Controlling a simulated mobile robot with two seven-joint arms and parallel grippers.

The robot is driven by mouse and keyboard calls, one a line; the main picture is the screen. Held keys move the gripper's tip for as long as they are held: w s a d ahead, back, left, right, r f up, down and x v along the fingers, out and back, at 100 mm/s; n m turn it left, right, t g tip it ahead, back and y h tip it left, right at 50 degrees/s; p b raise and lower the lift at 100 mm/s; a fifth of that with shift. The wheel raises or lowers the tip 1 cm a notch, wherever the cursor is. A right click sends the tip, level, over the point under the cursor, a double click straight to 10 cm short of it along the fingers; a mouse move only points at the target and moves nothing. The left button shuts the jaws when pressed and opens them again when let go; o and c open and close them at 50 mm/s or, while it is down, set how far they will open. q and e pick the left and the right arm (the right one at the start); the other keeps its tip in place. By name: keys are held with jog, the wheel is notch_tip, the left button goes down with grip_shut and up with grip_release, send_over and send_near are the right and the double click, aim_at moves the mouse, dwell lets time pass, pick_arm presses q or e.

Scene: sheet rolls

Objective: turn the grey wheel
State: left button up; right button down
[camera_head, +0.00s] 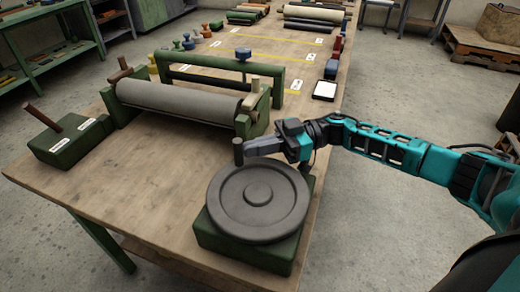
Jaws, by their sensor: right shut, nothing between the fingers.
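The grey wheel (257,203) lies flat on a green base (247,247) near the front right corner of the table. A short dark upright handle (238,150) stands at the wheel's far left edge. My right gripper (250,147) reaches in from the right above the wheel's far rim. Its fingers are shut with nothing between them, and their tips are close beside the handle. Whether they touch it I cannot tell. My left gripper is not in view.
A green roller frame with a grey roll (180,101) stands behind the wheel. A green box with a brown lever (48,117) sits at the left edge. Knobs, blocks and more rolls (313,17) lie farther back. The table's (130,200) front left is bare.

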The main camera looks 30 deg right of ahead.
aim_at(240, 150)
jog(key=a+n+g+b, duration=0.1)
jog(key=n+g+b, duration=0.1)
jog(key=g, duration=0.1)
jog(key=shift+w+a+f+g+b, duration=0.2)
jog(key=shift+w+a+g+b, duration=0.1)
jog(key=shift+w+a+b, duration=0.1)
jog(key=shift+a+n+g, duration=0.25)
jog(key=shift+n+g, duration=0.25)
jog(key=shift+g, duration=0.1)
jog(key=shift+w+a+r+n+g+b, duration=0.15)
jog(key=shift+a+n+g+b, duration=0.2)
jog(key=shift+g, duration=0.25)
jog(key=shift+a, duration=0.2)
jog(key=shift+a+r+p, duration=0.15)
jog(key=shift+a+p, duration=0.2)
jog(key=shift+p, duration=0.1)
jog(key=shift+a, duration=0.35)
jog(key=shift+a+p, duration=0.2)
jog(key=shift+p, duration=0.15)
jog(key=shift+d, duration=0.1)
